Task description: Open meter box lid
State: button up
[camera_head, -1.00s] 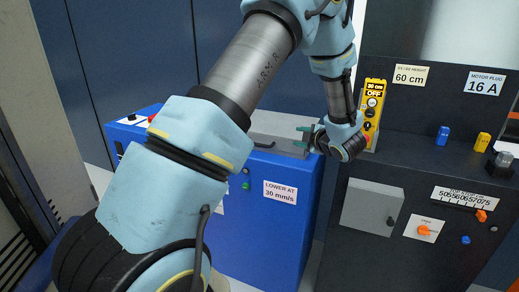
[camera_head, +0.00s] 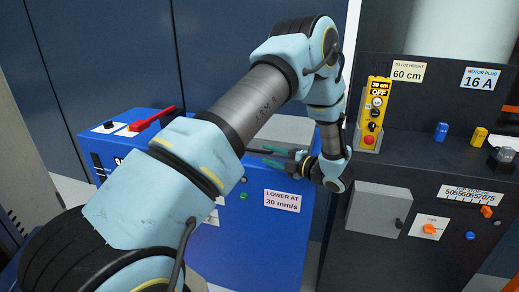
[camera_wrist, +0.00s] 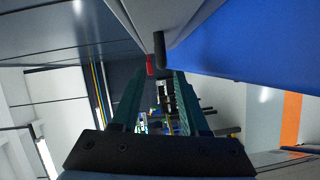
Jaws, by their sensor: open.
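A grey box (camera_head: 378,210) with a closed front and a small dark knob is on the front of the dark cabinet, right of my gripper. No label tells me which is the meter box. My gripper (camera_head: 266,156) has green fingers spread apart, pointing left over the blue cabinet's front edge, with nothing seen between them. In the wrist view the fingers (camera_wrist: 157,82) are also apart. A black bar (camera_wrist: 160,48) and a red piece (camera_wrist: 150,65) show beyond their tips.
A yellow control pendant (camera_head: 376,115) stands on the dark cabinet (camera_head: 345,255), close to my wrist. A red lever (camera_head: 152,118) is on the blue cabinet's left. An orange knob (camera_head: 429,229) and blue and yellow plugs are on the right.

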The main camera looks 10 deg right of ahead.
aim_at(260, 152)
jog(key=shift+p+x, duration=0.4)
jog(key=shift+x, duration=1.65)
jog(key=shift+c, duration=0.2)
grip_shut()
